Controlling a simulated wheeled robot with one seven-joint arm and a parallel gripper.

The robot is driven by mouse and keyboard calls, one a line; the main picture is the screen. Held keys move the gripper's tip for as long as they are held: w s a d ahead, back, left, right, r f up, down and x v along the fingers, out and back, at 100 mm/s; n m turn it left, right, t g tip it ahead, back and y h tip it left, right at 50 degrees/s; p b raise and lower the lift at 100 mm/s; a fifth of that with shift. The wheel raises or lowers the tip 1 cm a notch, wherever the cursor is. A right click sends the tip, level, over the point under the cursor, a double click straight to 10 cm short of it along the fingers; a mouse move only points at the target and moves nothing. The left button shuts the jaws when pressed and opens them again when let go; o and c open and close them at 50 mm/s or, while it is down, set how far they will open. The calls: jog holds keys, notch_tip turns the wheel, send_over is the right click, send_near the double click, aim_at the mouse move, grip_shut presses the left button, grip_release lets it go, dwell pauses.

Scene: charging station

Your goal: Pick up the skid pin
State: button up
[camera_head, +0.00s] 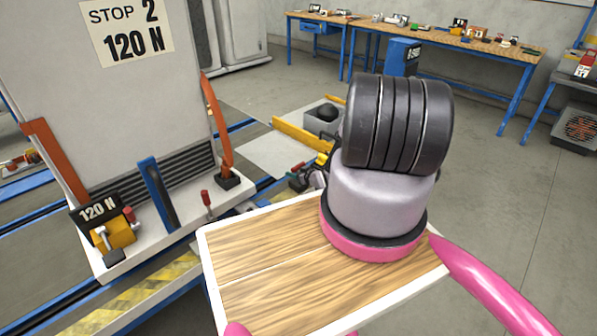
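I cannot single out the skid pin with certainty. A small upright pin with a red top (206,200) stands on the pale base plate of the grey "STOP 2" unit (110,95). Another red-topped part (130,214) sits beside a yellow block (114,235) with a pale pin or lever, next to a "120 N" sign (97,209). My gripper cannot be made out. My arm's dark, ribbed joint on a pale, pink-ringed base fills the centre right and hides what lies behind it. Small dark and yellow parts show just left of it, too unclear to name.
A wood-topped board with a white rim (222,290) lies in front.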

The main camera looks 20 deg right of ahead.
grip_shut()
jog(key=shift+r, duration=0.1)
